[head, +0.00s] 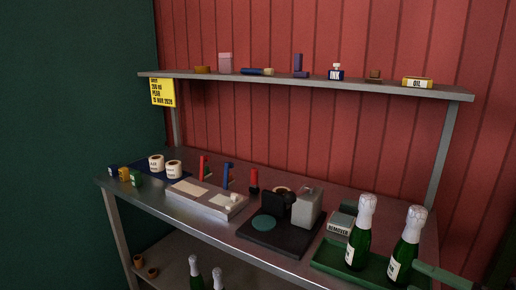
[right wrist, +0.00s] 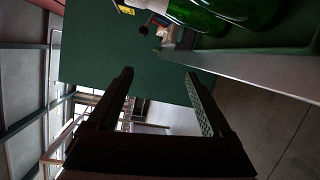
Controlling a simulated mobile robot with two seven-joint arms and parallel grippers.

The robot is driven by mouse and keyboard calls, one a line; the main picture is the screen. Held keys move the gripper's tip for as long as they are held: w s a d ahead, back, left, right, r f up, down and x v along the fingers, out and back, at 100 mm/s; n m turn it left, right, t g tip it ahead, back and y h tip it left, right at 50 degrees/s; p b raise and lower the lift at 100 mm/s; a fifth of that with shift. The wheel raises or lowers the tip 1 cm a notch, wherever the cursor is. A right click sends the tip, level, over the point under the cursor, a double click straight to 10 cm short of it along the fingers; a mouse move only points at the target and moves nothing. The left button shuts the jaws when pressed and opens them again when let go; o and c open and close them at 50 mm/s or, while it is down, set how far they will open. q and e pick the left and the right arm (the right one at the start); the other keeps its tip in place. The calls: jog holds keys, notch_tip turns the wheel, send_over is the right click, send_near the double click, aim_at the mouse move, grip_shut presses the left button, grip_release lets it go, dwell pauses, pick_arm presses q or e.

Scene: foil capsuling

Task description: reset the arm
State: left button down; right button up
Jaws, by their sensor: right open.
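My right gripper (right wrist: 158,82) shows in the right wrist view, open, with nothing between its two fingers. Its fingertips are apart from the table edge (right wrist: 250,66) and the green bottles (right wrist: 205,14) at the top of that view. Neither gripper shows in the head view. My left gripper is not in view. In the head view two green bottles with white foil tops, a left one (head: 359,235) and a right one (head: 405,245), stand upright in a green tray (head: 325,257) at the table's right end.
A black device (head: 262,240) with a grey block stands left of the tray. Further left are a pale stamp rack (head: 195,203), two white rolls (head: 157,163) and small boxes (head: 124,174). A shelf (head: 300,83) with small items spans above. More bottles (head: 195,272) stand below the tabletop.

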jog(key=s+f+m+t+h+p, duration=0.1)
jog(key=s+f+m+h, duration=0.25)
jog(key=f+m, duration=0.6)
jog(key=s+f+m+h, duration=0.3)
jog(key=f+m+h, duration=0.2)
jog(key=f+m, duration=0.45)
jog(key=s+a+f+m+g+p, duration=0.1)
jog(key=s+a+f+m+g, duration=0.3)
jog(key=s+a+f+m, duration=0.3)
jog(key=s+a+f, duration=0.2)
jog(key=a+f, duration=0.3)
jog(key=a, duration=0.1)
jog(key=shift+s+a+g, duration=0.3)
jog(key=shift+s+a, duration=0.05)
jog(key=shift+s, duration=0.05)
